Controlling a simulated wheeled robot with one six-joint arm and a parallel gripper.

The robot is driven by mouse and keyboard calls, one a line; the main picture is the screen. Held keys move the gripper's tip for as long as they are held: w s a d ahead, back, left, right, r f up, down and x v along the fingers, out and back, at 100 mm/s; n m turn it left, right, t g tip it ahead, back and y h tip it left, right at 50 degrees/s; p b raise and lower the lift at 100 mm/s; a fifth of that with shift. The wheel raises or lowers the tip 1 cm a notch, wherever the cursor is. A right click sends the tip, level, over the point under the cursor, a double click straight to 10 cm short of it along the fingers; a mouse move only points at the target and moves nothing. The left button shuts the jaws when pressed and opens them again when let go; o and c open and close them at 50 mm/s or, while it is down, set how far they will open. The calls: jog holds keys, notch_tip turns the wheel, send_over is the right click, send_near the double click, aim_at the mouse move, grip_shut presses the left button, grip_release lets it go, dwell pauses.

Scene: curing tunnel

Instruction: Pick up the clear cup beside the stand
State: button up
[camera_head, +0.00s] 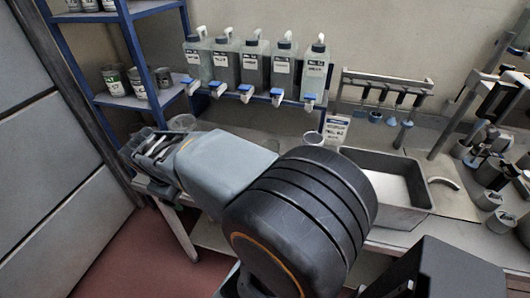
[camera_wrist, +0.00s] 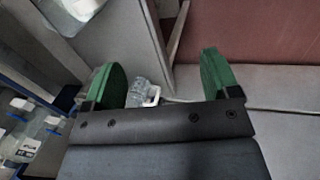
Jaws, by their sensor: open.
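My gripper (camera_head: 148,155) is at the left end of the bench, with its jaws apart. In the wrist view its two green fingers (camera_wrist: 160,84) stand wide apart. A clear cup (camera_head: 183,122) shows just behind my gripper, beside the left end of the blue dispenser stand (camera_head: 262,99). In the wrist view a small clear object (camera_wrist: 140,92) shows between the fingers, partly hidden by the gripper body; I cannot tell whether it is that cup. Nothing is seen gripped. Another small clear cup (camera_head: 313,138) stands near a small sign.
Several bottles (camera_head: 254,62) with blue taps sit on the stand. A blue shelf (camera_head: 135,60) with cans rises at the left. A grey basin (camera_head: 425,205) is right of my arm, and a rack (camera_head: 385,84) of hanging tools is behind it. Red floor lies left of the bench.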

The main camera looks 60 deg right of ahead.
jog(key=o, duration=0.3)
jog(key=w+d+f+n+g+h, duration=0.1)
jog(key=w+d+g+h, duration=0.1)
jog(key=d, duration=0.5)
jog(key=w+d+f+n+g+h, duration=0.1)
jog(key=w+d+n+g+h, duration=0.1)
jog(key=d, duration=0.5)
jog(key=shift+n+g, duration=0.3)
jog(key=shift+g, duration=0.2)
jog(key=n+g+h, duration=0.3)
jog(key=n+g, duration=0.1)
jog(key=g, duration=0.1)
send_near(269, 147)
jog(key=a+r, duration=0.4)
jog(key=a, duration=0.2)
jog(key=p+x, duration=0.1)
jog(key=x, duration=0.3)
jog(key=p+x, duration=0.1)
jog(key=x, duration=0.4)
jog(key=p+x, duration=0.1)
jog(key=x, duration=0.3)
jog(key=shift+w+d+p, duration=0.1)
jog(key=shift+d+p, duration=0.2)
jog(key=shift+d, duration=0.4)
